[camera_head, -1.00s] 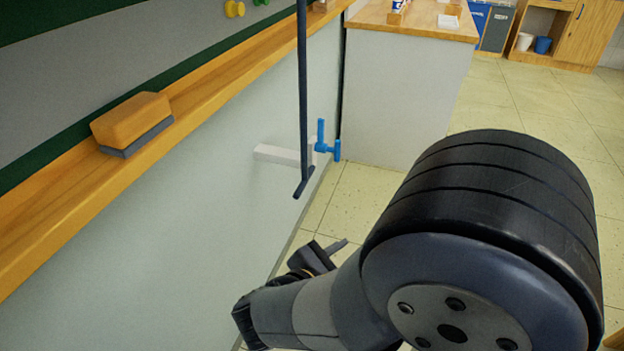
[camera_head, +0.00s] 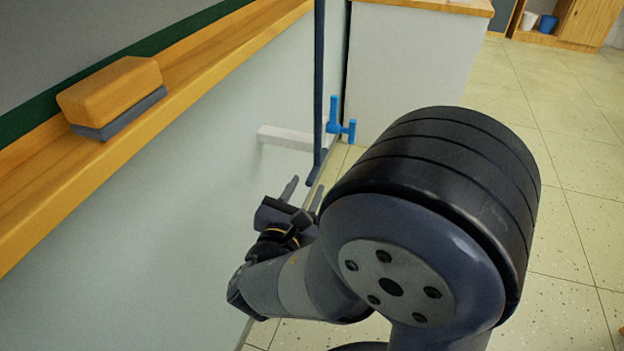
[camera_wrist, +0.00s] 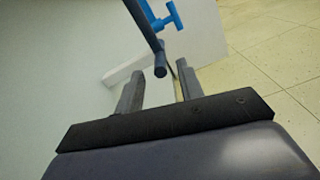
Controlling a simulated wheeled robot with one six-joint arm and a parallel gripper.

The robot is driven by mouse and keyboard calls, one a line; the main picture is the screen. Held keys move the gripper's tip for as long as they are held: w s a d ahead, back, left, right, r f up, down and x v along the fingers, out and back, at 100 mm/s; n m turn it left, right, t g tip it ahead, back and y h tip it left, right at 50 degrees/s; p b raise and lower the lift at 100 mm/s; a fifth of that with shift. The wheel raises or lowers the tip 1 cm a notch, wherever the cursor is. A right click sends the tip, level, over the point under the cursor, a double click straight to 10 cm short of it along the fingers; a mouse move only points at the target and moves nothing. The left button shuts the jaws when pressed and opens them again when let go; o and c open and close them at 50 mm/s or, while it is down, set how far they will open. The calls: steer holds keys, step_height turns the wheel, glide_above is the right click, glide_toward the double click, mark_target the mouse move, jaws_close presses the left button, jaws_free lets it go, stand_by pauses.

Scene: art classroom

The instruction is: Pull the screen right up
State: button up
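A grey panel (camera_head: 90,35) with a dark green lower border fills the upper left of the head view; I cannot tell whether this is the screen. The fingers (camera_wrist: 159,76) stand apart, with no contact visible.
A wooden ledge (camera_head: 215,65) runs along the wall at left, holding an orange eraser (camera_head: 110,92). A blue tap-like fitting (camera_head: 338,120) and white bar (camera_head: 285,138) sit behind the rod. A cabinet (camera_head: 415,75) stands beyond. Tiled floor (camera_head: 575,150) is clear at right.

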steer(key=shift+b+x, duration=0.45)
steer(key=shift+x, duration=1.75)
steer(key=shift+c, duration=0.2)
jaws_close()
